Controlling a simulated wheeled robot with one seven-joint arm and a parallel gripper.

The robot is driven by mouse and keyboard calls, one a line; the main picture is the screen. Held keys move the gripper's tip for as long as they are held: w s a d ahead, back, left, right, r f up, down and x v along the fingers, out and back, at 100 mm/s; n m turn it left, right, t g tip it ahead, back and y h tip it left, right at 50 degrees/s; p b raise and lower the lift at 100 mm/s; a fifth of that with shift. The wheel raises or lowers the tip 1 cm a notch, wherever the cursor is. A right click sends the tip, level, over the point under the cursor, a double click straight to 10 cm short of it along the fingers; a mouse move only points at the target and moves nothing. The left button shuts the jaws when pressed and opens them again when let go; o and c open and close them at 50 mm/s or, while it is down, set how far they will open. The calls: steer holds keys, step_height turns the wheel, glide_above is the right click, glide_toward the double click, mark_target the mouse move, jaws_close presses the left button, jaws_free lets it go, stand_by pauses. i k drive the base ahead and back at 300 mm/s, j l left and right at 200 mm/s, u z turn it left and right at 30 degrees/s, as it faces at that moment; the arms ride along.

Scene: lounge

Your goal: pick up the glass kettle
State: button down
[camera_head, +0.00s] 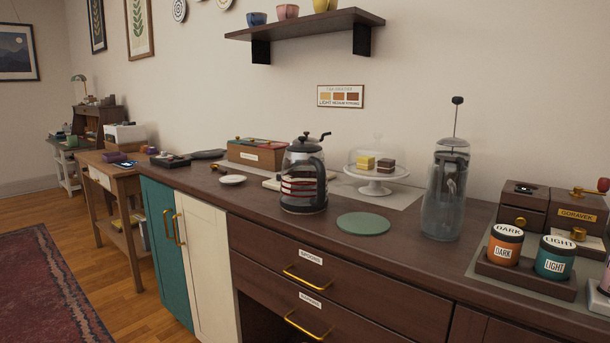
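A glass kettle (303,187) with a dark handle and dark base stands upright on the dark wooden counter (250,200), near the middle of the head view. Reddish and pale bands show through its clear body. My gripper is not in view.
A round green mat (363,223) lies right of the glass kettle. A tall glass press (445,196) stands farther right. Behind are a domed cake stand (375,187) and a wooden box (257,153). A shelf (305,26) hangs above.

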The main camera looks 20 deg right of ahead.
mark_target(304, 186)
steer(key=i+j+z, duration=0.15)
steer(key=i+j, duration=0.15)
steer(key=j, duration=0.15)
steer(key=i+j+z, duration=0.2)
steer(key=j, duration=0.25)
steer(key=i, duration=0.1)
